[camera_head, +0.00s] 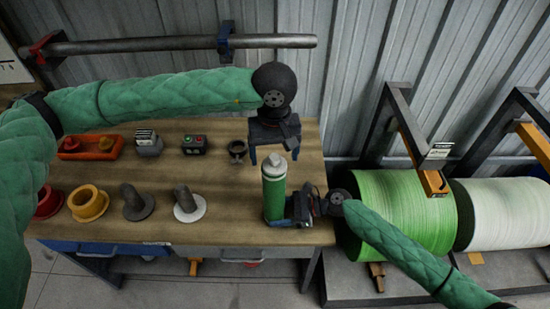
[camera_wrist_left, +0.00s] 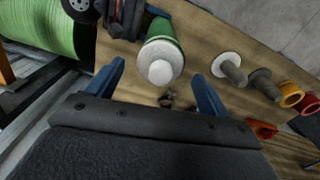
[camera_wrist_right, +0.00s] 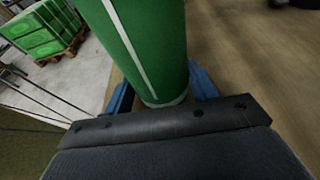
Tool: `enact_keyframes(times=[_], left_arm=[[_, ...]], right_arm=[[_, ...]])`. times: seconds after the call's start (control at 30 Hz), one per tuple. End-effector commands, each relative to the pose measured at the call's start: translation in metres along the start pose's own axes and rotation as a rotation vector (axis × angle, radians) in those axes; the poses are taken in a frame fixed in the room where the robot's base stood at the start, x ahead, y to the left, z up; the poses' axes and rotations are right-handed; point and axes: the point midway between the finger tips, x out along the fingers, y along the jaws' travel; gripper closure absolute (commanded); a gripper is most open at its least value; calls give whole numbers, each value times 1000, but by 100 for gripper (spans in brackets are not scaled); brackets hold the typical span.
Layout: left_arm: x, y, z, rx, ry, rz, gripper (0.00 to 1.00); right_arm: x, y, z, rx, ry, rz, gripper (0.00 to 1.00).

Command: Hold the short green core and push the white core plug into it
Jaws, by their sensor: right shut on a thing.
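The short green core (camera_head: 274,197) stands upright near the table's right front corner. The white core plug (camera_head: 273,164) sits at its top end; how deep it is seated I cannot tell. The plug's round white face shows in the left wrist view (camera_wrist_left: 160,72). My right gripper (camera_head: 276,219) is shut on the lower part of the core, which fills the space between its fingers in the right wrist view (camera_wrist_right: 162,97). My left gripper (camera_head: 275,158) is open, pointing down over the plug, with its two blue fingers apart on either side and clear of it.
On the table (camera_head: 220,165) stand a white-flanged piece (camera_head: 189,208), a dark flanged piece (camera_head: 135,204), a yellow one (camera_head: 88,204) and a red one (camera_head: 49,203). An orange tray (camera_head: 90,147) and small devices lie behind. A large green roll (camera_head: 405,208) stands right of the table.

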Motion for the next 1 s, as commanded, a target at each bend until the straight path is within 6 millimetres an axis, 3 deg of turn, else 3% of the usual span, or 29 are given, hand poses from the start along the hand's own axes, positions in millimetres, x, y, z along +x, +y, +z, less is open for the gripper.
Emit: enact_keyframes(times=[0.2, 0.43, 0.63, 1.0], left_arm=[[-51, 1, 1, 3, 15, 8, 20], [-88, 1, 2, 2, 21, 11, 20], [-101, 1, 3, 2, 23, 13, 20], [-103, 0, 3, 2, 23, 13, 20]], right_arm=[[-2, -2, 3, -1, 1, -4, 55], [-2, -3, 5, -3, 0, -5, 55], [-3, -3, 6, -3, -1, -6, 55], [-3, -3, 6, -4, -1, -6, 55]])
